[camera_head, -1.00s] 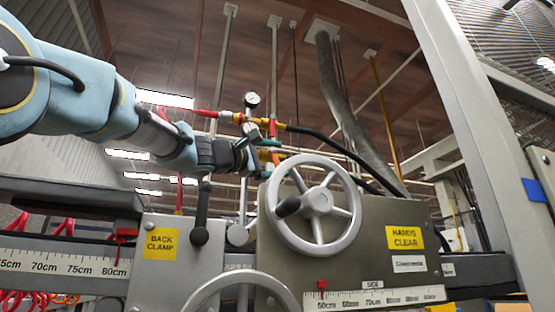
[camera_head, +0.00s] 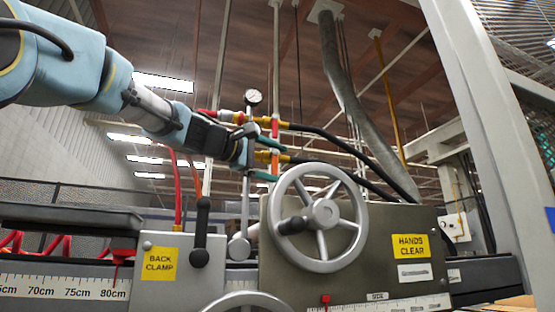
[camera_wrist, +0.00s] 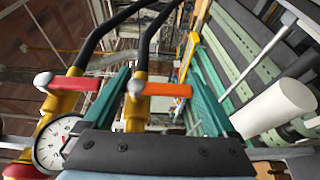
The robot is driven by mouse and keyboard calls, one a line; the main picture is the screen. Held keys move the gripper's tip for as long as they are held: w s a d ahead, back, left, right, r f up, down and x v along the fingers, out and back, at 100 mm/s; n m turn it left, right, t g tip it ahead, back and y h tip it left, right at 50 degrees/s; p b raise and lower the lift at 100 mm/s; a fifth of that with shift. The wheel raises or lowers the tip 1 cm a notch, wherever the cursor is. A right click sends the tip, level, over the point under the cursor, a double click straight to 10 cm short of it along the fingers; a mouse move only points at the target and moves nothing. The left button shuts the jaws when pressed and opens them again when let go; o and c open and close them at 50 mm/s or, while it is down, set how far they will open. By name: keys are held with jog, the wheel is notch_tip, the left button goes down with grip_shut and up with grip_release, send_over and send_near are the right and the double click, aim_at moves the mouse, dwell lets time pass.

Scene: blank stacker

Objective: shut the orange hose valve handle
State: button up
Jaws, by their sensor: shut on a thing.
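The orange valve handle (camera_wrist: 168,89) lies crosswise over a yellow valve body (camera_wrist: 135,112) in the wrist view. My gripper (camera_wrist: 160,72) has a teal finger on each side of this handle and is shut on it. In the head view my gripper (camera_head: 266,158) reaches the orange handle (camera_head: 275,160) from the left, one finger above and one below. The lower part of the valve body is hidden behind the gripper's dark edge in the wrist view.
A red valve handle (camera_wrist: 70,83) sits close beside my left finger, with a pressure gauge (camera_wrist: 52,145) near it. Black hoses (camera_head: 345,150) run off to the right. A large handwheel (camera_head: 350,240) stands below, and a white cylinder (camera_wrist: 272,108) shows right of the gripper.

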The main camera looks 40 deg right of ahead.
jog(key=o, duration=1)
jog(key=shift+s+a+b, duration=0.15)
jog(key=shift+a+b, duration=2.05)
jog(key=shift+a, duration=3.25)
